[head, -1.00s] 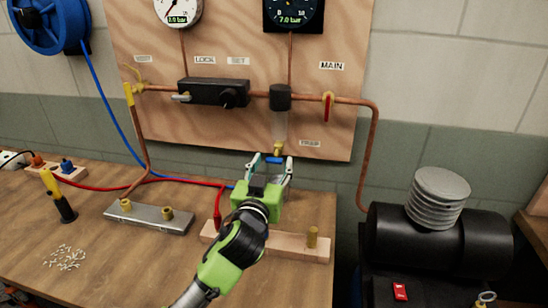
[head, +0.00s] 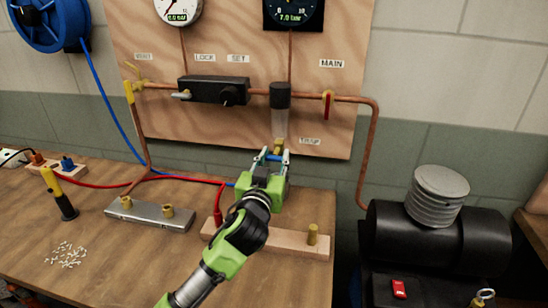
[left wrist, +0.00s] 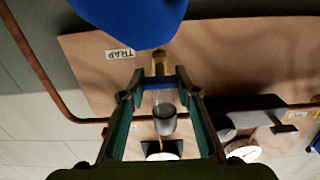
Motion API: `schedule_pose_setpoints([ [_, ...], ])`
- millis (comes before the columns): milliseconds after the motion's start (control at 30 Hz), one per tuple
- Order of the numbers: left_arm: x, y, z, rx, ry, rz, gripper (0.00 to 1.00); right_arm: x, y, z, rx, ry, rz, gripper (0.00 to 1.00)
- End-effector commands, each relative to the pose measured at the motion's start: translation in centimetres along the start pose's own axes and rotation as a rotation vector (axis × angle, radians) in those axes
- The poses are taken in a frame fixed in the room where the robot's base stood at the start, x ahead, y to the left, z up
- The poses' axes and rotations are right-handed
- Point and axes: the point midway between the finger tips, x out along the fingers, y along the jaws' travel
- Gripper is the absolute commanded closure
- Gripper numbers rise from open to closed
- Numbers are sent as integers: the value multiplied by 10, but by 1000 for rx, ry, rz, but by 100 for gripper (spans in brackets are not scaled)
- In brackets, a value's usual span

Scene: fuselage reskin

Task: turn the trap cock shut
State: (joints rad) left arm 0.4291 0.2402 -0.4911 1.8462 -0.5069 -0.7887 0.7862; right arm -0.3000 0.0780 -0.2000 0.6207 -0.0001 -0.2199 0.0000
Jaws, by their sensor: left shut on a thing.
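The trap (head: 280,115) is a clear bowl with a dark cap under the copper pipe, above the TRAP label (head: 310,141). Its brass cock (head: 279,144) hangs below, with a blue handle (head: 271,157) at the fingers. My left gripper (head: 271,160) is shut on the blue handle just under the trap. In the left wrist view a large blue shape (left wrist: 130,20) lies beyond the fingers, with the brass cock (left wrist: 160,62) beside it. The fingers hide part of the handle, and its exact angle cannot be told. My right gripper is not in view.
A red-handled main valve (head: 328,105) and a black regulator (head: 213,90) are on the wooden board. On the bench below are a wooden strip (head: 290,242), a metal block (head: 150,213) and a red hose. A black compressor tank (head: 440,235) stands right.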

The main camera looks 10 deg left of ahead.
Motion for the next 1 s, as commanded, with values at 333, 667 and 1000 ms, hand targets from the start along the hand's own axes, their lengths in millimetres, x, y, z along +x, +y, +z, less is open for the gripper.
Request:
schedule_pose_setpoints([
  [333,0,0,-2,165,-1,-1,92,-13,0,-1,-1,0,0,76],
  [667,0,1,-2,468,-2,-1,92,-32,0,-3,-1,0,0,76],
  [1000,0,3,-2,793,0,0,92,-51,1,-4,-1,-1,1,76],
])
